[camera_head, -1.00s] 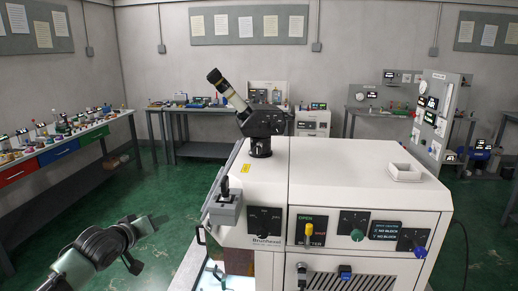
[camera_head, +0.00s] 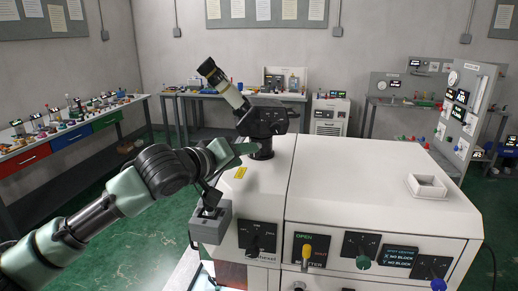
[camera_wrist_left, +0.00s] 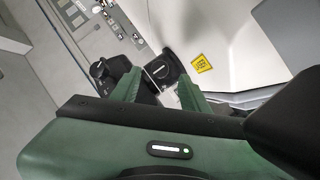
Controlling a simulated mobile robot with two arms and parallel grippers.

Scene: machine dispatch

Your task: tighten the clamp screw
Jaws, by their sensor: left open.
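The grey and black eyepiece tube (camera_head: 228,88) slants up to the left from its black head (camera_head: 262,120) on the white machine's top. My left gripper (camera_head: 238,152) is close to the left side of the black base of this head. In the left wrist view its two green fingers (camera_wrist_left: 160,92) are open. A round black knob with a pale slot line (camera_wrist_left: 161,70) shows just beyond and between the fingertips, apparently untouched. It may be the clamp screw, but I cannot be sure. Another black knob (camera_wrist_left: 104,70) is left of it. My right gripper is not in view.
A shallow white tray (camera_head: 427,186) lies on top.

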